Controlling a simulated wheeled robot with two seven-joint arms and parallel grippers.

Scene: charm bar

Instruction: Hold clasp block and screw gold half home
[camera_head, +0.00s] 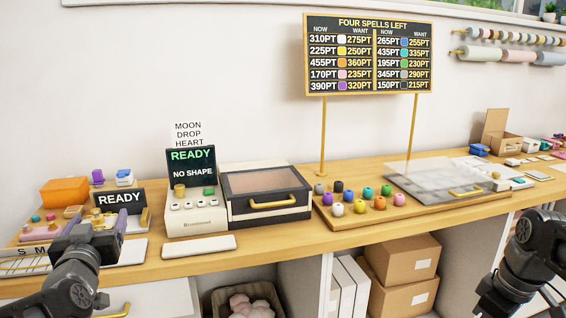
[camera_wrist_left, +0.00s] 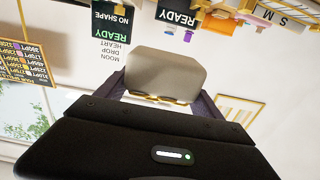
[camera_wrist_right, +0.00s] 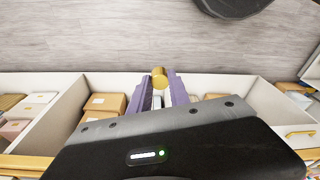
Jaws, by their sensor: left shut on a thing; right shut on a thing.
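My left gripper (camera_wrist_left: 163,90) is shut on a smooth grey-beige block, likely the clasp block (camera_wrist_left: 165,70), with a thin gold edge by the fingers in the left wrist view. In the head view this gripper (camera_head: 95,222) is over the left end of the counter, and the block is hard to pick out there. My right gripper (camera_wrist_right: 159,80) is shut on a small round gold piece, likely the gold half (camera_wrist_right: 159,74), at its fingertips in the right wrist view. That gripper is outside the head view, where only my right arm shows. The two held pieces are apart.
A cream machine (camera_head: 196,222) reading READY and NO SHAPE stands beside a dark-framed box (camera_head: 265,194) with a gold handle. A board (camera_head: 330,222) carries several coloured beads. A white slab (camera_head: 199,246) lies at the counter front. Grey floor shows beyond my right gripper.

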